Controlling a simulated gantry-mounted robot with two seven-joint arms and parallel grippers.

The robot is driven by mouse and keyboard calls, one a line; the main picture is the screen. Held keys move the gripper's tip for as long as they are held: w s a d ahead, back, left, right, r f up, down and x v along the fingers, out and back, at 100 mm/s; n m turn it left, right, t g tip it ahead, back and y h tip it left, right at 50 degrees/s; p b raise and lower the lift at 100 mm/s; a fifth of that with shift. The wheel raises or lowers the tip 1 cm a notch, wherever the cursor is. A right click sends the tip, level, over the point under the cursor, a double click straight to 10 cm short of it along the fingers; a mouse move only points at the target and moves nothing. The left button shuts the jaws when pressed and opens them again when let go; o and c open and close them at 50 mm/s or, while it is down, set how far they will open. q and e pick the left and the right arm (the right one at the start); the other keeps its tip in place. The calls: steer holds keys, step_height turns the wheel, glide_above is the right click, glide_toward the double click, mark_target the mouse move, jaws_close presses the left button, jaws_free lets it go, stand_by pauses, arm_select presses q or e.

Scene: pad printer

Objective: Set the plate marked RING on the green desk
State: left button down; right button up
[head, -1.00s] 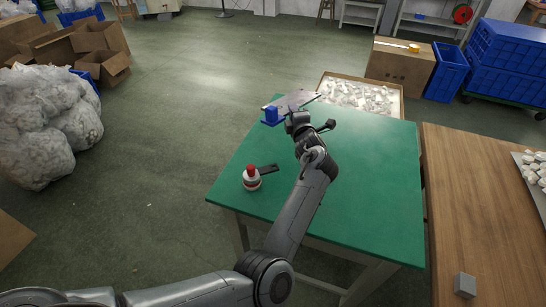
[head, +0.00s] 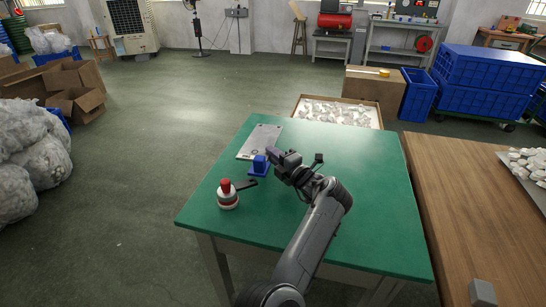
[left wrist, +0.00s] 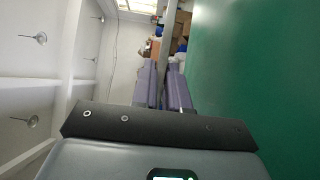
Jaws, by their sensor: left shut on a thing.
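A thin silver-grey plate (head: 261,140) lies flat at the far left corner of the green desk (head: 350,220). Small marks show on it, but I cannot read them. My left gripper (head: 272,154) is shut on its near right edge. In the left wrist view the fingers (left wrist: 164,88) pinch the plate (left wrist: 167,38), seen edge-on beside the green desk top. The plate looks level and very close to the desk; I cannot tell whether it touches. My right gripper is not in view.
A blue stand (head: 259,165) is just in front of the plate. A red-knobbed white round item (head: 228,196) and a dark flat piece (head: 246,184) are nearer. A shallow box of white pieces (head: 337,110) is behind the desk, a wooden table (head: 455,215) to the right. The desk's right half is clear.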

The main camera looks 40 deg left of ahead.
arm_select(q)
steer(key=shift+a+f, duration=0.15)
steer(key=shift+f, duration=0.35)
steer(key=shift+f+b, duration=0.2)
steer(key=shift+b, duration=0.1)
steer(key=c, duration=1.1)
jaws_free()
